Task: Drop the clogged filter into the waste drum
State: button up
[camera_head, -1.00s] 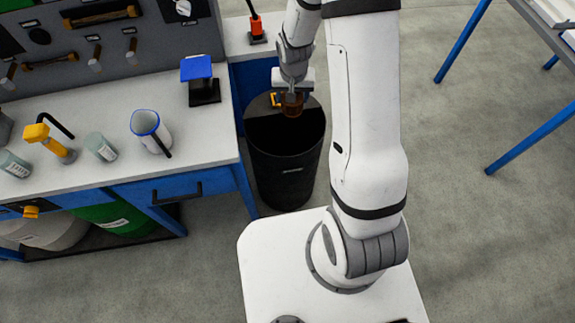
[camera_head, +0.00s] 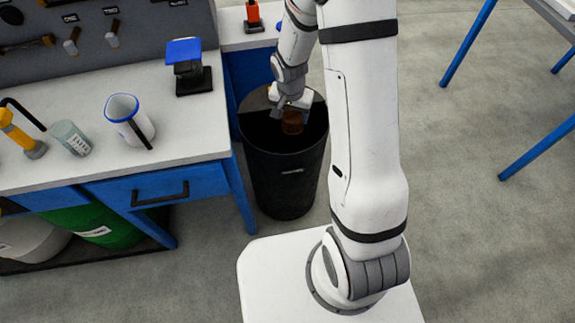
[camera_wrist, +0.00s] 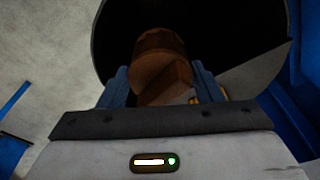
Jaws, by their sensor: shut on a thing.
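The clogged filter (camera_head: 292,122) is a small brown cylinder. My gripper (camera_head: 290,108) is shut on it, over the mouth of the waste drum (camera_head: 285,180). The drum is black, round and upright, with a dark open mouth. In the wrist view the filter (camera_wrist: 160,62) sits between the two fingers (camera_wrist: 160,85), with the dark inside of the drum (camera_wrist: 225,30) behind it. Whether the filter's lower end is below the rim is hard to tell. The drum's floor is too dark to see.
The workbench (camera_head: 190,135) stands left of the drum, holding a blue-rimmed jug (camera_head: 128,118), a grey-green canister (camera_head: 70,138) and a blue-topped device (camera_head: 186,65). A green drum (camera_head: 105,225) lies beneath it. A blue-legged table (camera_head: 540,145) stands at the right.

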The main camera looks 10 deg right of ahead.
jog(key=shift+f+b, duration=0.55)
jog(key=shift+f, duration=0.85)
jog(key=o, duration=1.1)
jog(key=shift+r, duration=0.1)
jog(key=r, duration=0.2)
jog(key=r+p, duration=0.1)
jog(key=r, duration=0.2)
jog(key=s+r, duration=0.1)
jog(key=r, duration=0.1)
jog(key=shift+a+r, duration=0.3)
